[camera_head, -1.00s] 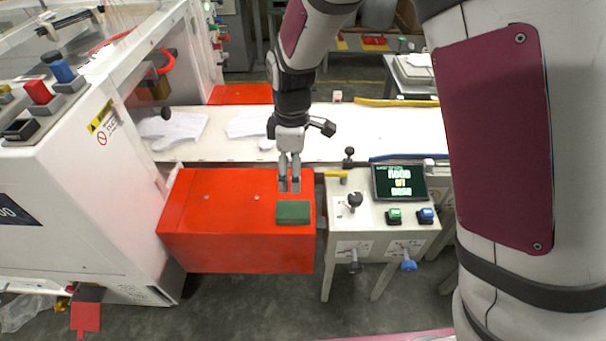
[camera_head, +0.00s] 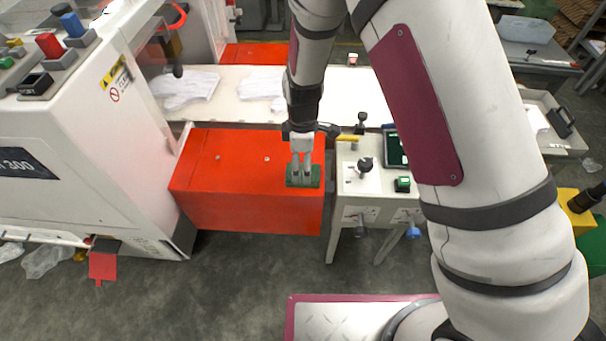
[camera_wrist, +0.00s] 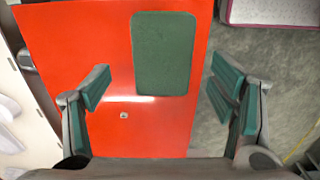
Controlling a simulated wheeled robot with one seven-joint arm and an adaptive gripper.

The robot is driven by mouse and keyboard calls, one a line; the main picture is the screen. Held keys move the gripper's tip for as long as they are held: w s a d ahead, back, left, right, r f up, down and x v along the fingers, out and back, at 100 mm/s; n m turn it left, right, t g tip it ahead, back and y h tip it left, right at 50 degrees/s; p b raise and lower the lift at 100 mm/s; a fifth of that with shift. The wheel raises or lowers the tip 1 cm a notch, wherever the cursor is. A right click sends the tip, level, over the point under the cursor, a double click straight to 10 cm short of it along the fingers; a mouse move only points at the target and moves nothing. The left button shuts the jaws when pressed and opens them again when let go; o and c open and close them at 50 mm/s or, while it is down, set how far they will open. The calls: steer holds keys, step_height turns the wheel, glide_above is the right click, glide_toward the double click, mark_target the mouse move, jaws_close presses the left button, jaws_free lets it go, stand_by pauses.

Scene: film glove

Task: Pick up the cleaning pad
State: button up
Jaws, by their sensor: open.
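The cleaning pad is a dark green, flat rectangle (camera_head: 314,181) at the front right corner of the red box top. In the wrist view the pad (camera_wrist: 163,54) lies flat on the red surface, a little beyond the fingertips and between their lines. My gripper (camera_head: 301,174) points down over the pad in the head view and partly covers it. In the wrist view my gripper (camera_wrist: 160,88) is open, its two green-padded fingers wide apart with nothing between them. I cannot tell the exact height of the fingertips above the pad.
The red box (camera_head: 230,160) has a bare top left of the pad. A white machine (camera_head: 75,150) stands at left. A control panel (camera_head: 360,185) with knobs and buttons stands close at right. White gloves (camera_head: 185,88) lie on the white table (camera_head: 230,112) behind.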

step_height(320, 180, down, 4)
steer(key=shift+s+f, duration=0.15)
steer(key=c, duration=0.8)
steer(key=shift+c, duration=0.5)
steer(key=shift+r, duration=0.75)
step_height(320, 180, up, 2)
steer(key=shift+r, duration=0.15)
steer(key=s+d, duration=0.2)
steer(key=s, duration=0.5)
steer(key=s+d+r, duration=0.1)
steer(key=s+d, duration=0.1)
steer(key=s, duration=0.6)
steer(key=shift+s+d+r, duration=0.15)
steer(key=shift+s+d, duration=0.05)
steer(key=shift+d, duration=0.05)
